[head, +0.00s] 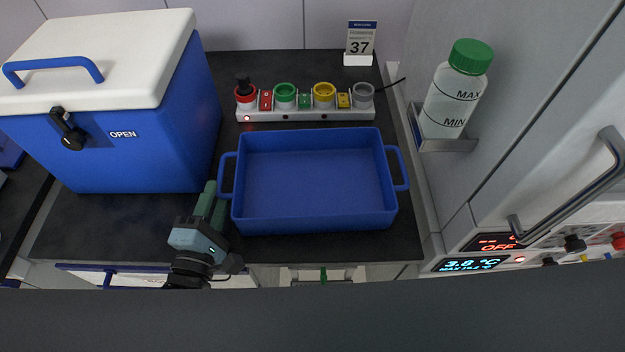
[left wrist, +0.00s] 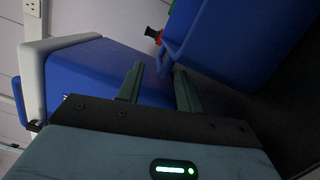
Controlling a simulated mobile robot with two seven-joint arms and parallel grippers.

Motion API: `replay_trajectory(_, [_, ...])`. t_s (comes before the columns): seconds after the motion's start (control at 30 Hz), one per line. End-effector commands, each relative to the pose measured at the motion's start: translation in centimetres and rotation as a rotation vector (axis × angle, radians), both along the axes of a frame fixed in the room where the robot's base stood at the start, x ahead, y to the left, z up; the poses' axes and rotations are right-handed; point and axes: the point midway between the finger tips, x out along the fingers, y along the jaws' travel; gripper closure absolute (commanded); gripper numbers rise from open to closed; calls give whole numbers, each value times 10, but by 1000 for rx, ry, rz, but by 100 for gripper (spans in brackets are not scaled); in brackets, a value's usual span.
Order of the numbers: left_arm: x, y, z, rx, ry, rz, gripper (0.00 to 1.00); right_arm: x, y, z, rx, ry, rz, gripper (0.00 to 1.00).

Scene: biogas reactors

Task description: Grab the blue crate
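The blue crate (head: 315,216) stands upright and empty on the dark worktop, with a loop handle at its left and right ends. Its left handle (head: 226,176) is beside my left gripper (head: 212,188), which reaches in from the front left. In the left wrist view, my left gripper (left wrist: 158,72) has its two green fingers apart with nothing held between them. The crate (left wrist: 225,45) fills the upper right there, with its handle just beyond the fingertips. Whether a finger touches the handle I cannot tell. My right gripper is not in view.
A blue cooler box (head: 150,150) with a white lid stands close on the left. Behind the crate is a white strip with coloured sockets (head: 305,112) and a "37" sign (head: 360,42). A green-capped bottle (head: 456,90) sits in a wall holder at right.

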Motion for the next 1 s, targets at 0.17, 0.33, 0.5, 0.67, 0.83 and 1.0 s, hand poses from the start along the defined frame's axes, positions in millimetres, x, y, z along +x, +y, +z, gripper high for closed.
replay_trajectory(0.17, [19, -1, 2, 2, -7, 0, 64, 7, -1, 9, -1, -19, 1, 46])
replay_trajectory(0.33, [41, -4, 1, 0, -5, 0, 64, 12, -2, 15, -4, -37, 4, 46])
replay_trajectory(0.5, [51, -6, 0, 0, -2, 0, 64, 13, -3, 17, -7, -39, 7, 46])
replay_trajectory(0.67, [51, -6, -1, 0, -1, 0, 64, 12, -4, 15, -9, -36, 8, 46])
replay_trajectory(0.83, [51, -6, -1, 0, -1, 0, 80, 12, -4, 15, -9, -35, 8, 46])
replay_trajectory(1.0, [51, -6, -1, 0, -1, 0, 100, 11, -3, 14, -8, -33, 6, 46])
